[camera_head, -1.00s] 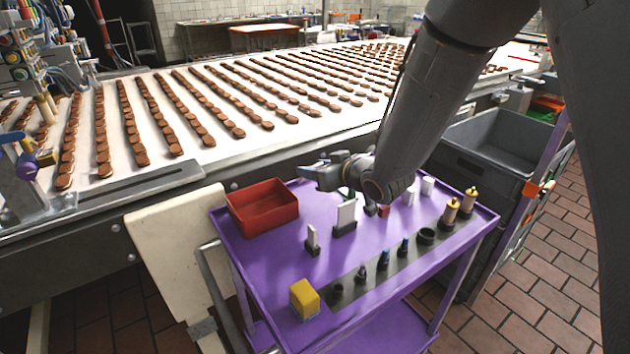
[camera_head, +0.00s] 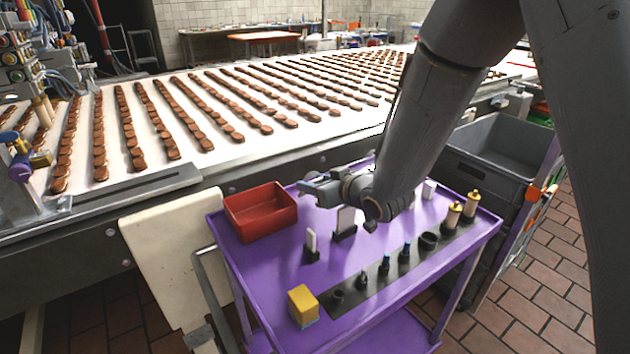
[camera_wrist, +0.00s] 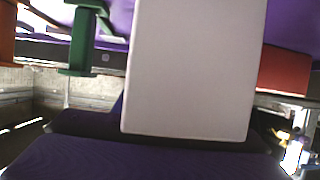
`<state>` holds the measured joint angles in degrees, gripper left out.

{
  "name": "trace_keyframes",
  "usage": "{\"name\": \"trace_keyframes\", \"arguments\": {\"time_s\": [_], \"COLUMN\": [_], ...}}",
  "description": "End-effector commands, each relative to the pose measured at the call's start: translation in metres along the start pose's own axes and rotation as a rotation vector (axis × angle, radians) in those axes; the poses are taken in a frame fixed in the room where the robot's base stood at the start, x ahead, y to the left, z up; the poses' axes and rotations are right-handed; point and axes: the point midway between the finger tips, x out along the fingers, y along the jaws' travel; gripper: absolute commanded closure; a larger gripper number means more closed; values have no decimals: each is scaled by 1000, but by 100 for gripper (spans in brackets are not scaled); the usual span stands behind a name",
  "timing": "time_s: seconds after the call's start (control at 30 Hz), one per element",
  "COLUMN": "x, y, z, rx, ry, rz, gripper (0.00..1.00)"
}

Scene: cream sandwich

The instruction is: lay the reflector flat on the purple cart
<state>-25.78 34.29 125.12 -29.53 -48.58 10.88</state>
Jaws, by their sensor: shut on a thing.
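A pale, flat rectangular plate, which I take to be the reflector (camera_wrist: 190,65), fills the middle of the wrist view. Its lower picture edge lies at the dark jaw shapes there, and my gripper (camera_head: 312,188) is shut on it. In the head view, my gripper is above the back middle of the purple cart (camera_head: 262,283), pointing left. I cannot clearly pick out the held plate there. A similar white plate (camera_head: 345,217) stands upright in a black holder close to my gripper.
A red tray (camera_head: 262,222) sits at the cart's back left. A smaller upright plate (camera_head: 311,240), a yellow block (camera_head: 303,303) and a dark strip with several small tools share the top. The conveyor (camera_head: 150,195) runs behind; a grey crate (camera_head: 495,150) stands at right.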

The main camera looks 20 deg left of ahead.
Motion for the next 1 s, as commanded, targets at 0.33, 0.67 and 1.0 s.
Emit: {"name": "trace_keyframes", "arguments": {"time_s": [0.33,0.67,1.0], "x": [3,3,-11], "y": [0,0,1], "z": [8,8,7], "rx": [-1,-1,-1], "ry": [1,1,1], "rz": [0,0,2], "gripper": [83,40,40]}}
